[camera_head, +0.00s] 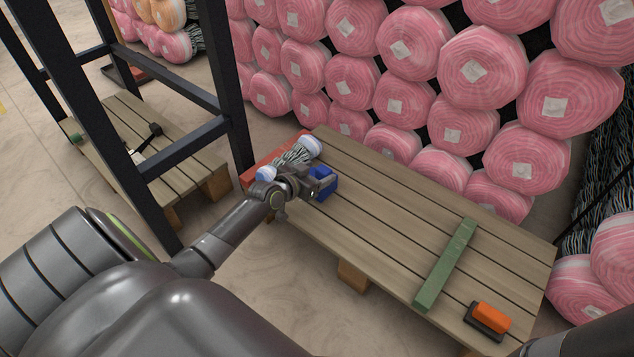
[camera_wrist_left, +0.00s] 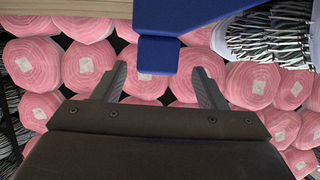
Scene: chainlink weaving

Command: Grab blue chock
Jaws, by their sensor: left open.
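The blue chock (camera_head: 323,183) lies on the slatted wooden pallet (camera_head: 378,213), near its far left end. My left gripper (camera_head: 309,190) reaches over the pallet from the left, right beside the chock, and partly covers it. In the left wrist view the blue chock (camera_wrist_left: 158,54) shows just ahead of the gap between the two open fingers of my left gripper (camera_wrist_left: 165,85). The fingers stand apart and hold nothing. I cannot tell whether they touch the chock. My right gripper is not in view.
A bundle with white-blue ends (camera_head: 306,148) lies by the chock, near a red block (camera_head: 272,160). A green bar (camera_head: 446,264) and an orange-black brush-like tool (camera_head: 489,319) lie at the pallet's right. Pink rolls (camera_head: 400,50) are stacked behind. A dark metal frame (camera_head: 170,85) stands left.

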